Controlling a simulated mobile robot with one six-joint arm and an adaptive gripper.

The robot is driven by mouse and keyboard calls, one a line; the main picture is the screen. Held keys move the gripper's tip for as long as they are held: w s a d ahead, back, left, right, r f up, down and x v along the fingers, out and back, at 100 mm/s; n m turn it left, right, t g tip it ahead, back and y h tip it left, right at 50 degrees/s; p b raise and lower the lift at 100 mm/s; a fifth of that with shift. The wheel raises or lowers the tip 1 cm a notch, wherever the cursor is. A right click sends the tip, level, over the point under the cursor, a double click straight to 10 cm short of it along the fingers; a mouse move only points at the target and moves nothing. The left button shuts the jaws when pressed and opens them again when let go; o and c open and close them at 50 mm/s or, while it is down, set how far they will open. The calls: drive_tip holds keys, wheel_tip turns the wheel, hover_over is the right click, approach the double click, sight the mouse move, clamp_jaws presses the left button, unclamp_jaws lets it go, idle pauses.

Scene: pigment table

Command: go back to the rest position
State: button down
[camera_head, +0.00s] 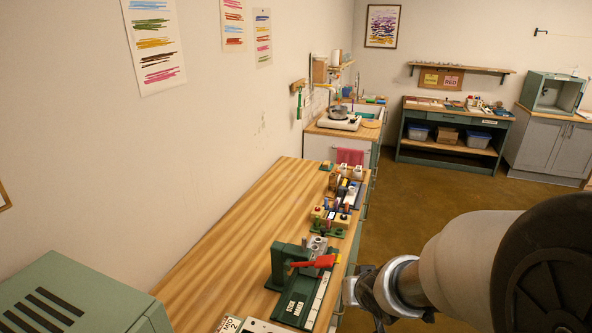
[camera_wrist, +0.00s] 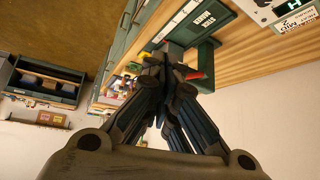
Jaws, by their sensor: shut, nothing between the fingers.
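My gripper (camera_wrist: 163,62) is shut and empty in the wrist view, its dark fingers together. The head view shows my arm at the right, with my gripper partly seen beside the right edge of the wooden table (camera_head: 215,240). Close to it on the table stands a green press-like device (camera_head: 285,268) with a red handle (camera_head: 315,263). This device (camera_wrist: 205,55) also shows just beyond the fingers in the wrist view. I cannot tell the exact gap between them.
Several small items (camera_head: 337,205) stand along the table's right edge. A green box (camera_head: 75,290) with dark slots is at the near left. The table's left half is bare. Brown floor (camera_head: 430,205) lies open towards the far green shelf unit (camera_head: 450,135).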

drive_tip(key=s+d+r+g+h+b, duration=0.15)
drive_tip(key=s+d+r, duration=0.25)
drive_tip(key=s+r, duration=0.45)
drive_tip(key=s+a+g+y+b, duration=0.1)
drive_tip(key=s+a, duration=0.1)
drive_tip(key=s, duration=1.4)
drive_tip(key=shift+s+a+f, duration=0.15)
drive_tip(key=shift+s+a, duration=0.15)
